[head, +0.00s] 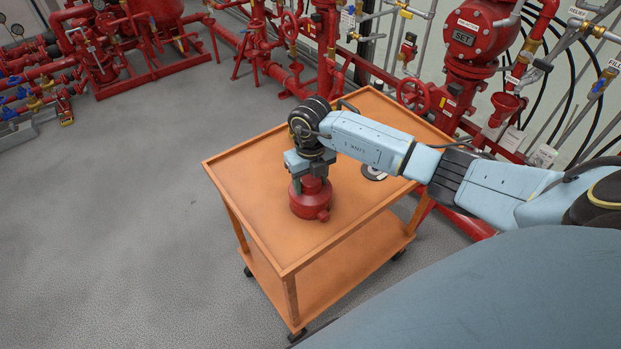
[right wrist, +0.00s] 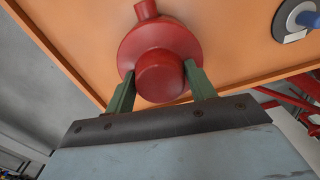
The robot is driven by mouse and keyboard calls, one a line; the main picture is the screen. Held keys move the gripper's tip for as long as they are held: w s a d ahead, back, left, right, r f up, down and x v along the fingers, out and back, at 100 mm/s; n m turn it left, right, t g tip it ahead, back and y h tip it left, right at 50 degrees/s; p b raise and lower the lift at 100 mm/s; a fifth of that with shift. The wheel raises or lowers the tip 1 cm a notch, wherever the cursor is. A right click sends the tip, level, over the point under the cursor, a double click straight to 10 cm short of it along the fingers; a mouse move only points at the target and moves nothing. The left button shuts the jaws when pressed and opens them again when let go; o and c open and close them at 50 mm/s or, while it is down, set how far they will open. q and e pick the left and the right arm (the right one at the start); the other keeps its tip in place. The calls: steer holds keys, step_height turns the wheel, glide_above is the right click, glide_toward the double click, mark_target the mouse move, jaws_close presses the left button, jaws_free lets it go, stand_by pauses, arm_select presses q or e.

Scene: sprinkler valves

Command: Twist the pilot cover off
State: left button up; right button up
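A red valve body (head: 311,206) with a short side spout stands upright on the orange cart. Its top is a narrower red cylinder, the pilot cover (right wrist: 160,76), above a wider round flange. My right gripper (head: 312,184) reaches down over it from above. In the right wrist view, the green fingers of my right gripper (right wrist: 161,82) lie on opposite sides of the pilot cover, their tips against its sides. The gripper looks shut on it. The cover is still on the body. My left gripper is not in view.
The orange cart (head: 240,180) has bare top to the left and front of the valve. A dark round disc with a pale label (head: 373,173) lies to the right, beneath my arm. Red pipework (head: 285,50) stands behind; grey floor (head: 130,180) is clear at left.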

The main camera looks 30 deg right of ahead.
mark_target(311, 179)
steer(key=c, duration=0.7)
steer(key=o, duration=1.1)
steer(key=shift+o, duration=0.2)
steer(key=shift+r, duration=0.15)
steer(key=shift+r+p, duration=1.7)
steer(key=shift+r, duration=0.25)
